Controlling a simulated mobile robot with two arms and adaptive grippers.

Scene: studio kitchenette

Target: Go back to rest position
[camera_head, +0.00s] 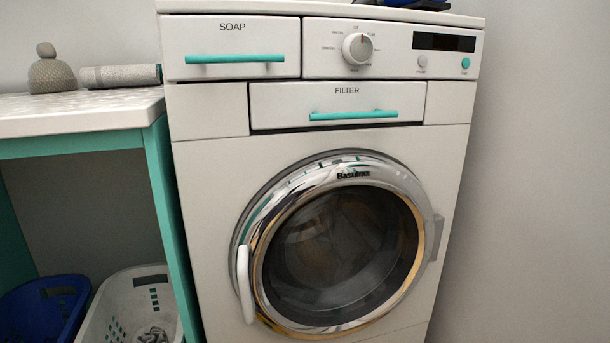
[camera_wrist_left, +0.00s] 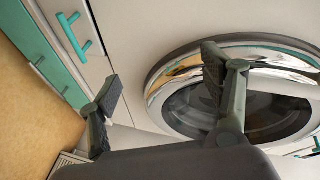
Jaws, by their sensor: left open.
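My left gripper (camera_wrist_left: 160,85) shows only in the left wrist view. Its two dark fingers are spread wide, with nothing between them. A white washing machine (camera_head: 330,152) fills the middle of the head view. Its round chrome-rimmed door (camera_head: 340,245) looks shut, with a white handle (camera_head: 244,284) at its left side. The door (camera_wrist_left: 270,115) also shows in the left wrist view, and one finger overlaps its rim there. Whether the finger touches it I cannot tell. No gripper shows in the head view, and my right gripper is in neither view.
The soap drawer (camera_head: 232,32) and filter drawer (camera_head: 340,92) look shut. A white-topped turquoise table (camera_head: 80,112) stands at left, bearing a knitted hat (camera_head: 52,75) and a rolled towel (camera_head: 117,77). Under it are a blue basket (camera_head: 40,312) and a white basket (camera_head: 100,305).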

